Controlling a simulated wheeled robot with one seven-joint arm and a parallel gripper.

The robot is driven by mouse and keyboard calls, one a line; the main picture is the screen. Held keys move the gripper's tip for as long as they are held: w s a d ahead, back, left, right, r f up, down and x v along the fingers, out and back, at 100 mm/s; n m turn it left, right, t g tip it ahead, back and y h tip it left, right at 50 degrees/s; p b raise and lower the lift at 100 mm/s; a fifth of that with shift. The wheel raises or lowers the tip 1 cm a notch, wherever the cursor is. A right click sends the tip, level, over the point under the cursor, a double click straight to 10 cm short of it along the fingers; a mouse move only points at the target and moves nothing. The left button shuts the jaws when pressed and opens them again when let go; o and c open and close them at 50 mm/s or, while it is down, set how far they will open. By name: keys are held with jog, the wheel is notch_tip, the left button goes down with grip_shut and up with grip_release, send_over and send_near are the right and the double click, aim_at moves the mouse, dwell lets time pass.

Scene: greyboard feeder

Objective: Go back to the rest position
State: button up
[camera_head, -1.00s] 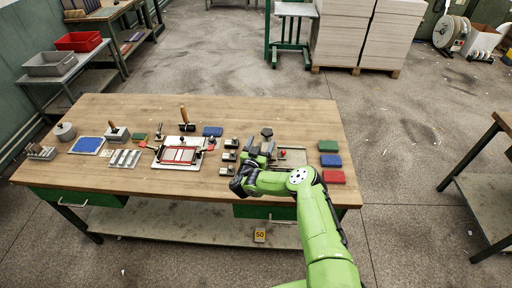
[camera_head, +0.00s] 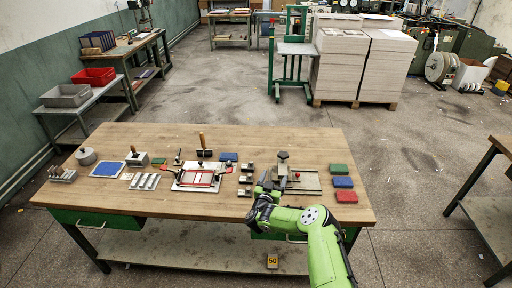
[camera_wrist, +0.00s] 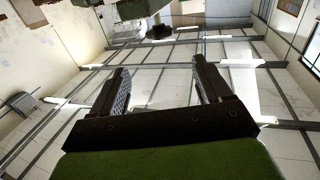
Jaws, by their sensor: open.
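My gripper (camera_head: 266,182) is at the front right of the wooden workbench (camera_head: 140,205), at the end of my green arm. In the wrist view its two dark fingers (camera_wrist: 160,82) stand apart with nothing between them. The wrist camera looks out across the room toward a pale, gridded surface, with no bench object close to the fingers. In the head view the gripper overlaps the left side of a metal fixture (camera_head: 308,182) with a dark-topped post; I cannot tell the gap between them.
A frame with red edges (camera_head: 197,177) lies mid-bench. Small metal blocks (camera_head: 245,180) stand left of my gripper. Green, blue and red blocks (camera_head: 343,183) line the right end. A blue pad (camera_head: 108,169) lies at left. Board stacks (camera_head: 340,60) stand behind, with open floor between.

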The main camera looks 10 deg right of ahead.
jog(key=w+a+r+n+t+y, duration=0.25)
jog(key=a+r+n+y, duration=0.45)
jog(key=a+r+y, duration=0.5)
jog(key=s+a+r+n+g+b, duration=0.2)
jog(key=s+a+r+n+g, duration=0.35)
jog(key=r, duration=0.55)
jog(key=s+d+r+m+g+h, duration=0.1)
jog(key=s+d+r+g, duration=0.15)
jog(key=s, duration=0.85)
jog(key=s+d+r+m+g+h, duration=0.15)
jog(key=s+r, duration=0.25)
jog(key=s, duration=0.8)
jog(key=s+d+f+m+g, duration=0.1)
jog(key=s+d+f, duration=0.1)
jog(key=s, duration=0.9)
jog(key=s+d+f+m+g+b, duration=0.1)
jog(key=s+d+f+m, duration=0.1)
jog(key=s, duration=0.9)
jog(key=shift+d+m+g, duration=0.3)
jog(key=shift+d, duration=0.25)
